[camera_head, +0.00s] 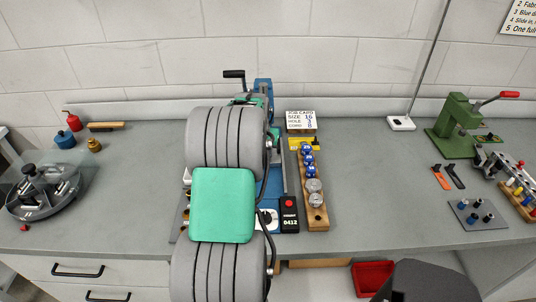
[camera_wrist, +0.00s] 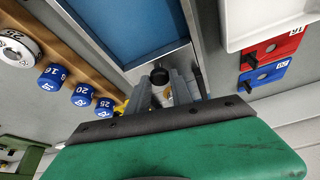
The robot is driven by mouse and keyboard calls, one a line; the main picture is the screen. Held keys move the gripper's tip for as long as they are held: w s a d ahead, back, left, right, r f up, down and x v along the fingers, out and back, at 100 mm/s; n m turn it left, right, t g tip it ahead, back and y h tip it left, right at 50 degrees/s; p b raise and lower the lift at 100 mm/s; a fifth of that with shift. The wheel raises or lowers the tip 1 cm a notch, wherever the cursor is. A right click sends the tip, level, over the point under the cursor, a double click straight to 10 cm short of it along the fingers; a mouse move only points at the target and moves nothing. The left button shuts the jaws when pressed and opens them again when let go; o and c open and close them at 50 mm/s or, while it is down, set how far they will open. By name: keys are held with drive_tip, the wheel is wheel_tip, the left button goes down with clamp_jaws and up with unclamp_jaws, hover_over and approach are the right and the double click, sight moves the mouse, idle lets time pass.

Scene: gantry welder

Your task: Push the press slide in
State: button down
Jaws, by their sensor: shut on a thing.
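In the wrist view my gripper (camera_wrist: 164,88) has its two grey fingers closed around a small black round knob (camera_wrist: 159,76). The knob sits at the end of a metal-edged blue bed (camera_wrist: 140,28). Something pale and yellowish shows between the fingers below it. In the head view my arm hides my gripper and most of the blue machine (camera_head: 263,88) in the middle of the bench. A green press (camera_head: 453,125) with a red-tipped lever stands at the right, well away from my arm. I cannot tell for sure which part is the press slide.
A wooden rack (camera_head: 318,217) with blue and grey numbered pieces stands right of my arm, near a job card (camera_head: 300,119). A black crank handle (camera_head: 234,74) rises behind my arm. Red and blue blocks (camera_wrist: 272,47) show in the wrist view. The bench between rack and press is largely clear.

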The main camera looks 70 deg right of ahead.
drive_tip(key=c, duration=1.4)
unclamp_jaws()
drive_tip(key=shift+w+d+r, duration=0.1)
drive_tip(key=shift+d, duration=0.2)
drive_tip(key=shift+c, duration=0.2)
drive_tip(key=o, duration=0.3)
drive_tip(key=shift+a, duration=0.1)
drive_tip(key=b+v, duration=0.1)
drive_tip(key=v, duration=0.6)
drive_tip(key=shift+a+r, duration=0.2)
drive_tip(key=shift+r, duration=0.1)
